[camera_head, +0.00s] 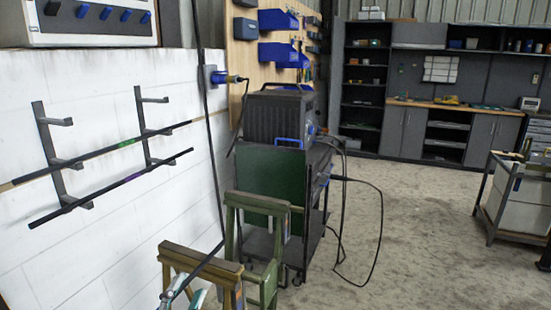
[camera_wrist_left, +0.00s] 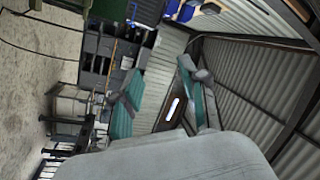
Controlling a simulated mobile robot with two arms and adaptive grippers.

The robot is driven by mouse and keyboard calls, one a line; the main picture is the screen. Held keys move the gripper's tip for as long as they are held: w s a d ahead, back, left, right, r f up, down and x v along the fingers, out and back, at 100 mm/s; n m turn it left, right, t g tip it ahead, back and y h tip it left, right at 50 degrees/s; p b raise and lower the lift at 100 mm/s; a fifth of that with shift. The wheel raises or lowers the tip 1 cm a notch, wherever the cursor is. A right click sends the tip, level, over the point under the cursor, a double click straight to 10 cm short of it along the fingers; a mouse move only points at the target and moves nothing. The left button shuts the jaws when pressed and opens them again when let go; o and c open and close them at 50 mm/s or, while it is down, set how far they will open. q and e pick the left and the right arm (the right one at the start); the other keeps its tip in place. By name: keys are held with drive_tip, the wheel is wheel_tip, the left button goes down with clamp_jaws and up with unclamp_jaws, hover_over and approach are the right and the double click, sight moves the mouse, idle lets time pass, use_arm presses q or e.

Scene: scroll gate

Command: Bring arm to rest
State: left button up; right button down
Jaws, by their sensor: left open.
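My left gripper (camera_head: 184,293) shows only in part at the bottom edge of the head view, in front of a green trestle with a wooden top (camera_head: 200,262). In the left wrist view its two teal-padded fingers (camera_wrist_left: 160,70) stand wide apart with nothing between them. The wrist camera is tilted, with the shed's metal wall and roof behind the fingers. My right gripper is in neither view.
A wall rack (camera_head: 58,165) at left holds two dark rods. A black cable (camera_head: 218,190) hangs down near my left gripper. A second trestle (camera_head: 262,205) and a black cart (camera_head: 318,195) stand beyond. Open floor (camera_head: 420,235) lies to the right.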

use_arm(q)
drive_tip(key=s+a+f+n+g+y, duration=0.25)
drive_tip(key=s+f+n+g, duration=0.2)
drive_tip(key=f, duration=0.35)
drive_tip(key=s+a+f+n+g+y, duration=0.25)
drive_tip(key=s+f+n+g, duration=0.2)
drive_tip(key=f, duration=0.35)
drive_tip(key=s+d+f+n+g+h, duration=0.1)
drive_tip(key=s+f+g, duration=0.3)
drive_tip(key=s, duration=0.4)
drive_tip(key=s+f+g+h, duration=0.1)
drive_tip(key=s+f+g, duration=0.3)
drive_tip(key=s, duration=0.4)
wheel_tip(320, 180, down, 26)
drive_tip(key=s, duration=0.1)
drive_tip(key=s+a+f+g, duration=0.2)
drive_tip(key=s+f, duration=1.4)
drive_tip(key=shift+s+a+f, duration=0.25)
drive_tip(key=shift+s+a, duration=0.05)
